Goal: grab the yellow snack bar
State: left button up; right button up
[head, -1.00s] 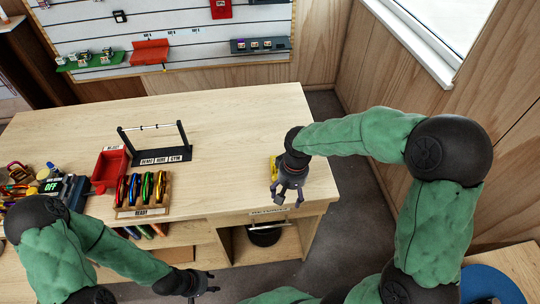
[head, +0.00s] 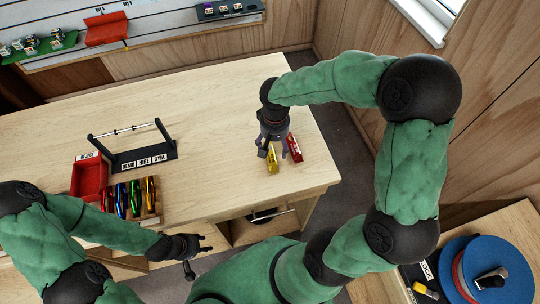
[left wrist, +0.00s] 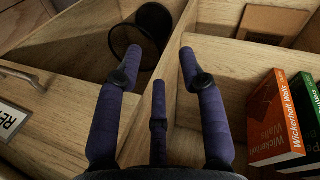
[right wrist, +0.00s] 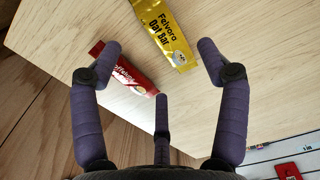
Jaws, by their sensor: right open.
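The yellow snack bar (head: 272,160) lies on the wooden table near its right end, and a red bar (head: 294,148) lies just right of it. In the right wrist view the yellow bar (right wrist: 167,32) reads "Falvoro Oat Bar" and lies beyond the fingertips, toward the right finger; the red bar (right wrist: 127,70) lies near the left finger. My right gripper (head: 278,152) is open and empty, with its fingers close to both bars; whether it touches either is unclear. My left gripper (head: 205,243) is open and empty in front of the table, and its spread fingers show in the left wrist view (left wrist: 155,65).
A wooden table (head: 215,110) has clear space left of the bars. A black stand (head: 135,155), a red tray (head: 88,178) and a rack of carabiners (head: 130,195) stand further left. Books (left wrist: 280,120) and a dark bin (left wrist: 140,42) sit in shelves below.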

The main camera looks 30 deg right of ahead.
aim_at(273, 154)
jog(key=shift+w+a+f+b, duration=0.1)
jog(key=shift+f+b, duration=0.25)
jog(key=shift+f, duration=1.05)
jog(key=shift+w+a+f+b, duration=0.1)
jog(key=shift+f+b, duration=0.2)
jog(key=shift+f, duration=1.1)
jog(key=shift+s, duration=0.1)
jog(key=c, duration=1.3)
